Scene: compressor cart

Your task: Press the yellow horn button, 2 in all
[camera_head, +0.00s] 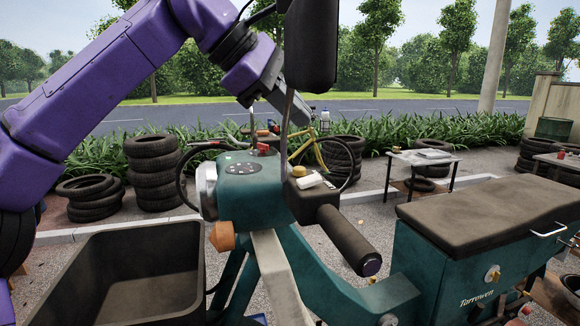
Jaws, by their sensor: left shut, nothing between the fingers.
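The yellow horn button (299,170) is a small round cap on the dark switch housing beside the black handlebar grip (348,240), in the middle of the view. A cream-coloured lever or switch lies just below it. My left gripper (303,119) comes down from the upper left on the purple arm. It is shut and empty. Its fingertips show above the button in the picture, with a clear gap between them. The stem of the black mirror partly hides the gripper. My right gripper is not in view.
The dark mirror (312,45) stands close beside my gripper. The teal console (252,190) carries a red knob (263,148). A black cargo bin (120,275) is at lower left, and a dark seat (480,215) at right. Tyre stacks and a yellow bicycle stand behind.

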